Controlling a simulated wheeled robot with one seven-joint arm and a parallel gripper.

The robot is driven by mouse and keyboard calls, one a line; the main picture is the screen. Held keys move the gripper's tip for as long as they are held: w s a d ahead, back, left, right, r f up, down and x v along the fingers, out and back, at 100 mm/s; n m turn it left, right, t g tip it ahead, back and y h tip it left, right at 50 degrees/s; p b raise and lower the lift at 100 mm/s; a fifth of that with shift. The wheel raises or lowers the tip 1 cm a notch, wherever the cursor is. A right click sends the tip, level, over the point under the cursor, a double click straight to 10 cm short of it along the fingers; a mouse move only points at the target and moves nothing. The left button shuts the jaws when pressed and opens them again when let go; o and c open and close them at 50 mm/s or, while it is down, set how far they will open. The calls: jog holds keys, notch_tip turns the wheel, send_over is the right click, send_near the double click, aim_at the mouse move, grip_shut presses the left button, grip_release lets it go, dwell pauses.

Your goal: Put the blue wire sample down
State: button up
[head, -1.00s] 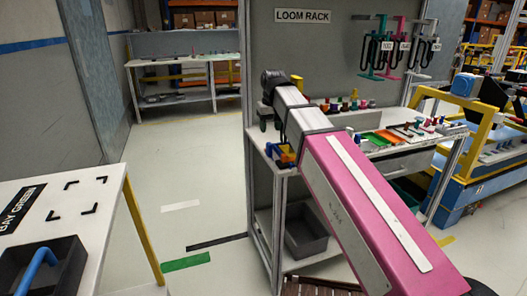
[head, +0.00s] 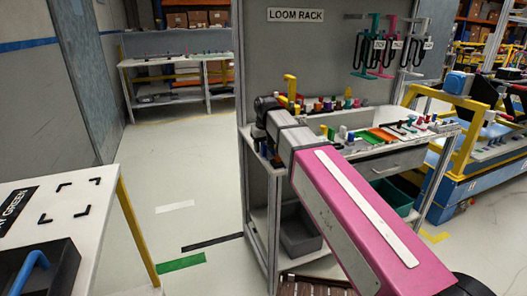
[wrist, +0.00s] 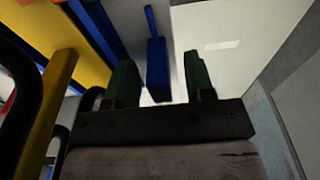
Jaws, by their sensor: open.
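A blue piece (wrist: 157,70), with a thin stem and a thicker block, shows between my fingers in the wrist view. It may be the blue wire sample, but I cannot tell for sure. My gripper (wrist: 161,84) has two green fingers, spread apart, with a gap on both sides of the blue piece. I cannot tell how far beyond the fingertips it lies. In the head view my pink arm covers part of the loom rack bench, and my gripper is hard to make out there.
The rack bench (head: 380,150) holds several small coloured parts and trays. Black looms hang on hooks beside the LOOM RACK sign (head: 296,15). At left, a white table (head: 75,225) carries a dark bin (head: 65,270) with a curved blue tube (head: 33,264). Open floor lies between.

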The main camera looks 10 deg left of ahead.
jog(key=shift+c, duration=0.3)
grip_shut()
jog(key=shift+r, duration=0.1)
